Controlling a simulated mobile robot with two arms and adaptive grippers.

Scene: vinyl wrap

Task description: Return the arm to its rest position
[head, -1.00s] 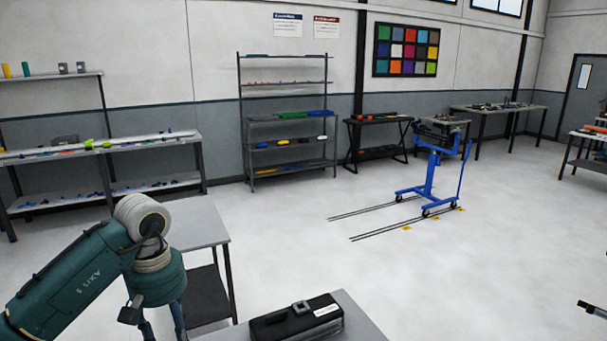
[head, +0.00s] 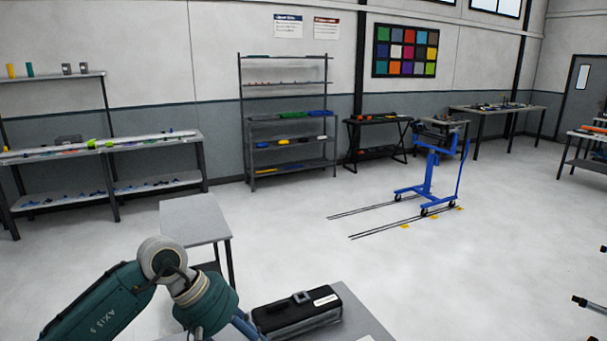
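My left arm (head: 150,285) comes in from the lower left, a dark teal link with a pale grey joint. Its wrist (head: 208,302) is low in the head view, left of the black case. A blue-grey part past the wrist runs out of the bottom of the picture, and no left fingertips show. My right arm cannot be made out, and no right gripper shows.
A black case (head: 285,322) lies on a near grey table (head: 365,322). Another grey table (head: 195,215) stands behind my wrist. Dark bars (head: 590,304) poke in at the right edge. A blue lift cart (head: 430,180) stands mid-floor; the floor at right centre is clear.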

